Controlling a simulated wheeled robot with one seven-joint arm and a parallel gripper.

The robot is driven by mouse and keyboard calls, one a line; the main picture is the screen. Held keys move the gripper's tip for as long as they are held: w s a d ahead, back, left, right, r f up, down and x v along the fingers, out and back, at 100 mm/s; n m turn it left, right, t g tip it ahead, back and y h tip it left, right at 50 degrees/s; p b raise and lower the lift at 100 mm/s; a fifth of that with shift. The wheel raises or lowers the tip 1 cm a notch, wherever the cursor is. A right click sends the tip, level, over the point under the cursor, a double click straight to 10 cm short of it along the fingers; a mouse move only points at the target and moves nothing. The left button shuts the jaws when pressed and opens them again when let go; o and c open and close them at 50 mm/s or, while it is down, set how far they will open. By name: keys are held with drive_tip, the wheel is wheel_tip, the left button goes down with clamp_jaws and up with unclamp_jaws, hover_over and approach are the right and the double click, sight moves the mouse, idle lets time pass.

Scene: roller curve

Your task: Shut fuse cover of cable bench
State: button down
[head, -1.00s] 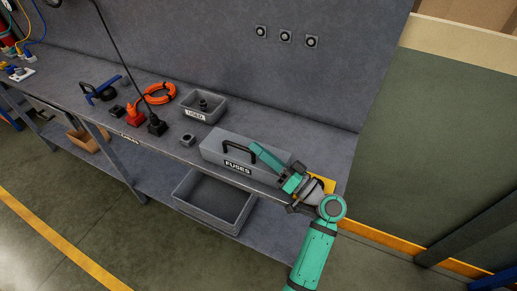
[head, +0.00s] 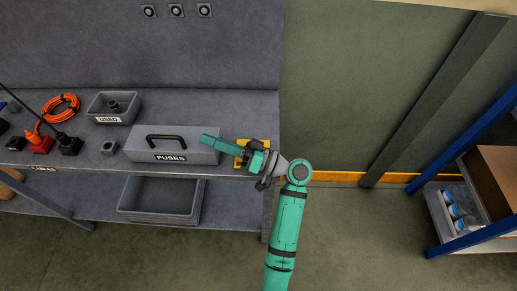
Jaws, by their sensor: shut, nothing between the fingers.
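The grey box marked FUSES (head: 143,156) stands near the front edge of the bench (head: 255,107). Its cover (head: 195,148) with a black handle looks flat and down on the box; I see no clear gap. My gripper (head: 210,139) is at the end of my teal arm, pointing left. It is shut and empty, and overlaps the right end of the cover in the picture. I cannot tell whether it touches it. It hides part of the cover's right end.
A grey USED bin (head: 98,117), a small grey block (head: 108,147), plugs and an orange cable coil (head: 60,104) lie left of the box. A yellow item (head: 262,144) is partly behind my arm. An empty tray (head: 160,217) sits below. Floor to the right is clear before a blue rack (head: 468,135).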

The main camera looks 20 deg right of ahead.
drive_tip(key=s+d, duration=0.7)
drive_tip(key=d, duration=0.4)
drive_tip(key=shift+d, duration=0.2)
